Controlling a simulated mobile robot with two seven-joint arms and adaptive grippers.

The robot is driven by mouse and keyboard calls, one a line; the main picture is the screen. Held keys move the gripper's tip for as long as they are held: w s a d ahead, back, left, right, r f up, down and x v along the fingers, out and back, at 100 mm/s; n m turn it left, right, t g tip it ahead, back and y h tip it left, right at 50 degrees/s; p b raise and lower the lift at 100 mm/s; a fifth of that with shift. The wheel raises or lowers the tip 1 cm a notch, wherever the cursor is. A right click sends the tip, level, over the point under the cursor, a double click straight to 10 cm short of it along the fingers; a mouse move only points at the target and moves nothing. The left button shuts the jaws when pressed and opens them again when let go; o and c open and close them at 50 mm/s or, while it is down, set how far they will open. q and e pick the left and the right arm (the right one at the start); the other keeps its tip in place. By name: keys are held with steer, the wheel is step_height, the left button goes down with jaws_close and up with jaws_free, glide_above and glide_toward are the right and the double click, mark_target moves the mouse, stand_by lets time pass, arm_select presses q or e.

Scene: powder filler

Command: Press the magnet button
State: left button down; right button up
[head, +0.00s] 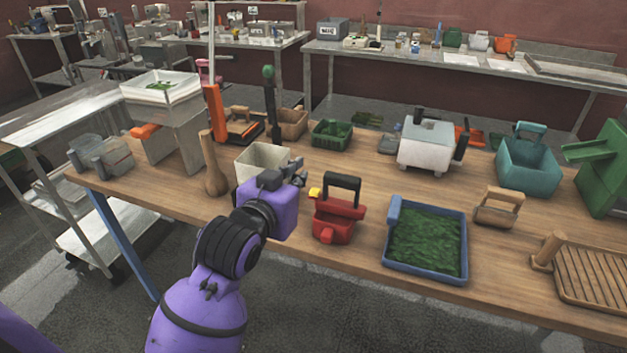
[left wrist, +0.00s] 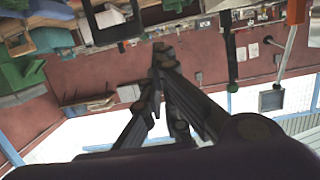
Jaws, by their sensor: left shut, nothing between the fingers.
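A red device (head: 336,221) with a black handle stands near the front edge of the wooden table. A small yellow knob (head: 314,193) shows at its left side. No part is marked as the magnet button, so I cannot tell which it is. My left gripper (head: 298,170) is shut and empty. In the head view it appears up and left of the yellow knob, in front of a cream bin (head: 263,158). Its closed fingers also show in the left wrist view (left wrist: 160,52). I cannot tell its height above the table. My right gripper is out of view.
A blue tray of green matter (head: 426,239) lies right of the red device. A wooden pestle-like piece (head: 212,166) stands left of the cream bin. A white box (head: 427,142) and a teal bin (head: 527,160) stand farther back.

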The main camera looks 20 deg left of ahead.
arm_select(q)
steer(key=shift+s+f, duration=0.15)
steer(key=shift+f, duration=0.3)
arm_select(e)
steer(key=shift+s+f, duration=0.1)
arm_select(q)
glide_above(315, 192)
steer(key=s, duration=0.1)
step_height(315, 192, down, 6)
steer(key=shift+s+d+f+p, duration=0.1)
steer(key=shift+f+p, duration=0.15)
steer(key=shift+p, duration=0.05)
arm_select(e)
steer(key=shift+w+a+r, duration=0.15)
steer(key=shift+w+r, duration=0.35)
